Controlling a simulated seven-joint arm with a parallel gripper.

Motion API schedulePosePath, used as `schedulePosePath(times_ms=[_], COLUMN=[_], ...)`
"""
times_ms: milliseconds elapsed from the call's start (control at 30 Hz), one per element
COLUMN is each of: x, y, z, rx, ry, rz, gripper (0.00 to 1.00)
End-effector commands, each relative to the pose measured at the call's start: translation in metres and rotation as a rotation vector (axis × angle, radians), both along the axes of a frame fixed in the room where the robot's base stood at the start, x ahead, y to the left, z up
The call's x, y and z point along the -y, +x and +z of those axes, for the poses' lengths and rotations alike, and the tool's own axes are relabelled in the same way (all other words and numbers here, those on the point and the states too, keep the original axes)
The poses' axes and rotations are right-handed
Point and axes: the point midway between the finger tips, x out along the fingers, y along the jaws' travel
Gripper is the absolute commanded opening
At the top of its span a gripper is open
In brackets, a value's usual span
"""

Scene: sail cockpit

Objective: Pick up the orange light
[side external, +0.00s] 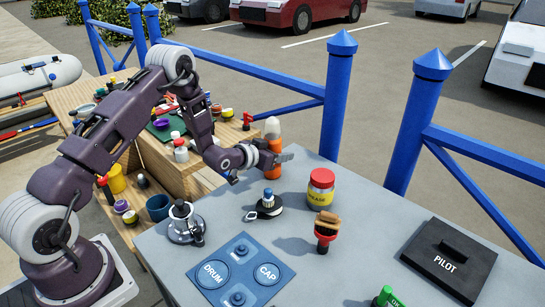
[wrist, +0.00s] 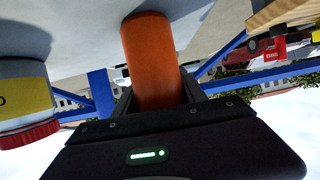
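The orange light (side external: 273,143) is an upright cylinder with a pale, whitish top, near the far left edge of the grey table (side external: 385,205). My gripper (side external: 279,155) reaches it from the left, low and level, with fingers on either side of its body. In the wrist view, which is upside down, the orange body (wrist: 152,55) lies between the two dark fingers (wrist: 158,100). Its lower end appears at the table top. Whether the fingers press on it or leave a small gap cannot be told. The pale top is out of the wrist view.
A red-lidded yellow jar (side external: 321,188) stands right of the light. A dark round device with a blue knob (side external: 267,204), a brush (side external: 326,230), a metal winch (side external: 186,222) and a blue panel (side external: 240,272) are nearer. A blue rail post (side external: 337,95) rises behind.

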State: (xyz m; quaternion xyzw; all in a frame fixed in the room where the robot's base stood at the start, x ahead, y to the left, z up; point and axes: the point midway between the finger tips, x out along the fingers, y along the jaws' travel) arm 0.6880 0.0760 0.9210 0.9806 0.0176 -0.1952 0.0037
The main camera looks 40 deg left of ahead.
Motion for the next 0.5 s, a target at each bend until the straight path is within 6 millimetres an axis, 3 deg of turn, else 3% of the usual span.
schedulePosePath(times_ms=[33, 233, 500], x=[0.0000, 0.0001, 0.0000], y=[-0.0001, -0.0001, 0.0004], z=[0.0001, 0.0003, 0.0029], rx=[0.000, 0.000, 0.003], ry=[0.000, 0.000, 0.000], rz=[0.000, 0.000, 0.000], gripper=[0.37, 0.00, 0.00])
